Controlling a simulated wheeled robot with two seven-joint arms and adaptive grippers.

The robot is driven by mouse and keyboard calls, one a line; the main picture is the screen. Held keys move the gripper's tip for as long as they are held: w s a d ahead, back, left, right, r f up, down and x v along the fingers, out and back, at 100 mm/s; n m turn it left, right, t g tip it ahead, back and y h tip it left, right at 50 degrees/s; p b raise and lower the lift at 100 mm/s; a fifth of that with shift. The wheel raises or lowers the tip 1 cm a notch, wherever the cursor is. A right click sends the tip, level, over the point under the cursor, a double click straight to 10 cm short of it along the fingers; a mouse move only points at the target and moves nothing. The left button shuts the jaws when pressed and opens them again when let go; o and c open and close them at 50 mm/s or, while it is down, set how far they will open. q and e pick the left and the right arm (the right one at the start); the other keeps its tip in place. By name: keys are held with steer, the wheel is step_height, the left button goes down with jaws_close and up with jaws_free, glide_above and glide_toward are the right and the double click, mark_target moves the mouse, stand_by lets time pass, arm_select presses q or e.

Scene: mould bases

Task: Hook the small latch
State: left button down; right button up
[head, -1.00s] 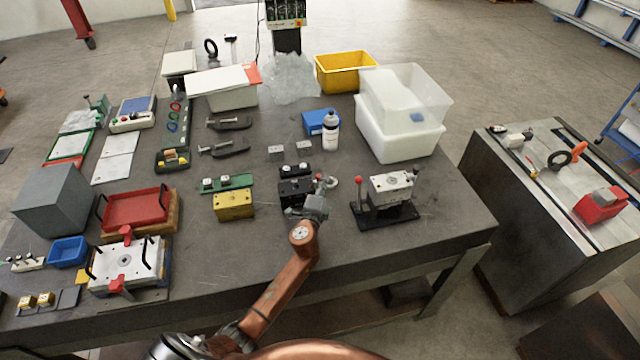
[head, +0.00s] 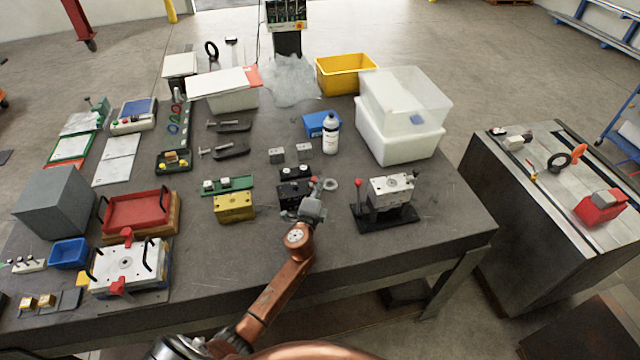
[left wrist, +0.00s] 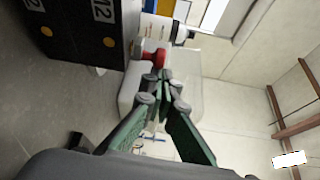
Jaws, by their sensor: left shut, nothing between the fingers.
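A black block (head: 293,192) stands at the table's front middle, with a small red-tipped part (head: 314,180) at its right side. I take this part for the latch, but its shape is too small to tell. My left gripper (head: 317,192) is at the block's right side. Its fingertips (left wrist: 163,76) are together and empty, close to the red piece; I cannot tell whether they touch it. My right gripper is out of view.
A yellow block (head: 234,207) stands left of the black block. A grey-white fixture with a red-knobbed lever (head: 388,192) stands to the right. A grey ring (head: 331,184) lies close to the gripper. A bottle (head: 330,135) stands behind.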

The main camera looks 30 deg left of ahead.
arm_select(q)
steer(key=w+d, duration=0.2)
steer(key=d, duration=0.2)
steer(key=v, duration=0.9)
steer(key=shift+s+a+f, duration=0.2)
steer(key=shift+s+a, duration=0.05)
steer(key=shift+s, duration=0.2)
